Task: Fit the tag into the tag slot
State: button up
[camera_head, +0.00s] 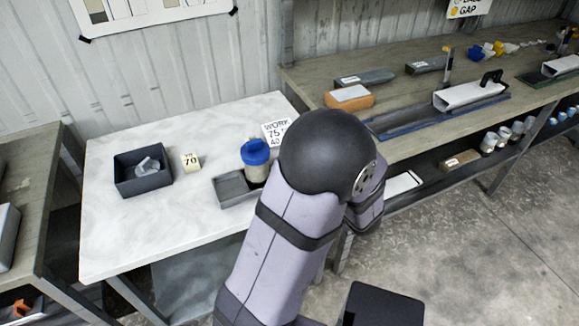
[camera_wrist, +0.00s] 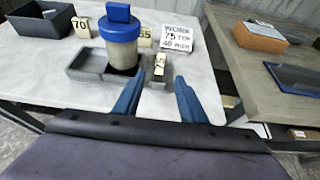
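A small cream tag (camera_wrist: 160,65) with dark marks stands at the right end of the grey tray (camera_wrist: 88,68) in the wrist view, by a small grey block (camera_wrist: 156,80). I cannot tell if that block is the tag slot or if the tag sits in it. My gripper (camera_wrist: 160,74) is open, its two blue fingers apart, with the tag seen in the gap between the fingertips. I see no contact. In the head view my arm hides the gripper and this tag. The tray (camera_head: 232,187) shows there, left of my arm.
A blue-lidded jar (camera_wrist: 122,42) stands at the tray. A 70 tag (camera_wrist: 82,27), a 65 tag (camera_wrist: 146,35) and a work sign (camera_wrist: 167,37) stand behind. A dark bin (camera_head: 140,180) holds clear pieces. The white table's front left is clear (camera_head: 120,240).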

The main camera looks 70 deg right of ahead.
jog(key=shift+g+y, duration=0.5)
jog(key=shift+w+d+r+p+x, duration=0.2)
jog(key=shift+r+p+x, duration=0.2)
jog(key=shift+x, duration=1.55)
jog(key=shift+w+d+r+p+x, duration=0.15)
jog(key=shift+r+p+x, duration=0.25)
jog(key=shift+x, duration=1.55)
jog(key=shift+w+d+r+p+x, duration=0.25)
jog(key=shift+p+x, duration=0.3)
jog(key=shift+x, duration=1.45)
jog(key=shift+s+a+r, duration=0.1)
jog(key=shift+s, duration=0.05)
jog(key=shift+c, duration=0.4)
grip_shut()
